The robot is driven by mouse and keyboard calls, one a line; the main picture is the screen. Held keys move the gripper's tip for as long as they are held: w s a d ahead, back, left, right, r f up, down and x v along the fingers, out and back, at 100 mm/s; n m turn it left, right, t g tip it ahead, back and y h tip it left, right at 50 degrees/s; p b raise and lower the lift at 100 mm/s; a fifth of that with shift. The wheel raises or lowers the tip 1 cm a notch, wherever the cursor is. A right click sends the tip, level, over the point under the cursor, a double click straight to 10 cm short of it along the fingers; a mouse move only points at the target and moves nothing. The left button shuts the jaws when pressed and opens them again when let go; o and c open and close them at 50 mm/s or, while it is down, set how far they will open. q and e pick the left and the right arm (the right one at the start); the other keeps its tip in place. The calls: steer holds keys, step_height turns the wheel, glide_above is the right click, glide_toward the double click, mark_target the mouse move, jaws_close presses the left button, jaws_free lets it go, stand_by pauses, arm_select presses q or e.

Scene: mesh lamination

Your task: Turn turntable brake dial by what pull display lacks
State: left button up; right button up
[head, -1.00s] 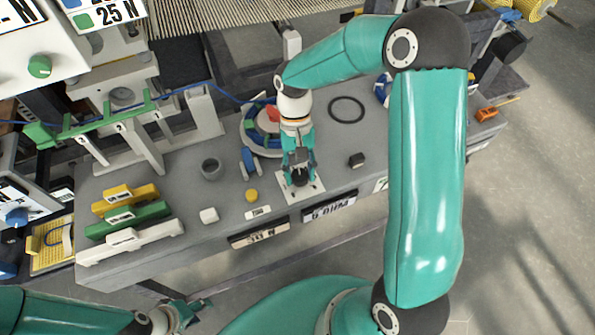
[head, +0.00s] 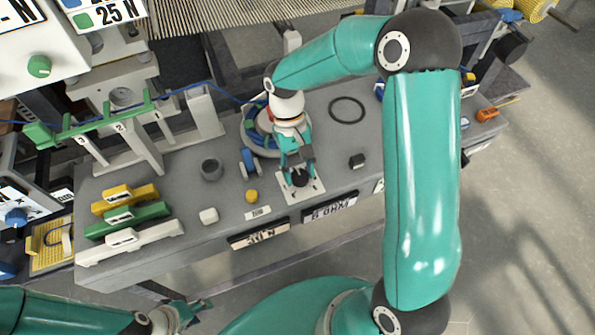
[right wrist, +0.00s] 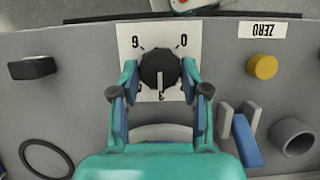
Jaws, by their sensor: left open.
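The brake dial, a dark round knob (right wrist: 160,68) on a white plate (right wrist: 126,36), sits near the bench's front edge; it also shows in the head view (head: 300,178). Its plate has 0 at upper right, a 6 or 9 at upper left, and a partly hidden figure below. My right gripper (head: 299,175) has its fingers on either side of the knob, spread apart; contact is unclear. A dark display (head: 259,237) on the bench front seems to read 30 N. A sign (head: 112,12) at upper left reads 25 N. My left gripper (head: 192,312) is open and empty, low at left.
A yellow button (head: 252,196) stands left of the dial, by a ZERO label (head: 258,213). A second display (head: 330,207) is hard to read. A dark block (head: 357,161), a grey cup (head: 212,169) and a black ring (head: 347,109) stand nearby. Yellow, green and white bars lie at left.

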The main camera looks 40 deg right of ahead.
steer(key=shift+o, duration=1.4)
steer(key=shift+s, duration=0.1)
steer(key=v, duration=1.1)
steer(key=shift+w+r, duration=0.3)
steer(key=shift+r, duration=0.05)
